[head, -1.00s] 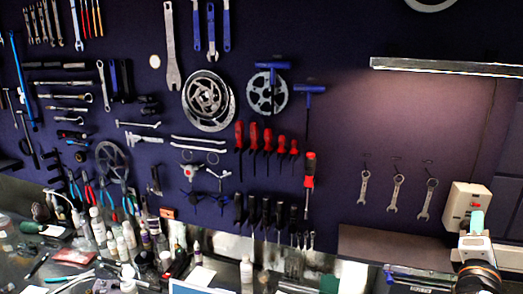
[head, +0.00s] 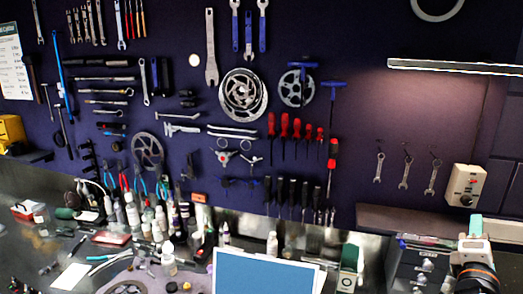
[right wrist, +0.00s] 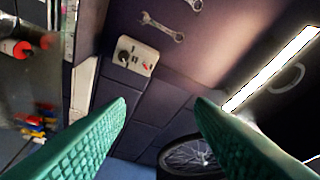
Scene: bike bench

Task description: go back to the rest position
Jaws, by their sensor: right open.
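My right gripper (head: 475,228) shows at the lower right of the head view, raised in front of the bench's right end. In the right wrist view its two green ribbed fingers (right wrist: 162,112) stand wide apart with nothing between them. Beyond them are the dark wall panels, the white socket box (right wrist: 135,54) and a bicycle wheel (right wrist: 190,155). In the head view the same socket box (head: 466,186) is just above my right gripper. My left gripper is in neither view.
Small wrenches (head: 405,168) hang on the tool wall, left of the socket box. A lit lamp bar (head: 455,67) is above. The bench holds crowded bottles (head: 150,222), a blue-screened panel (head: 262,274) and a dark drawer unit (head: 420,270) near my right gripper.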

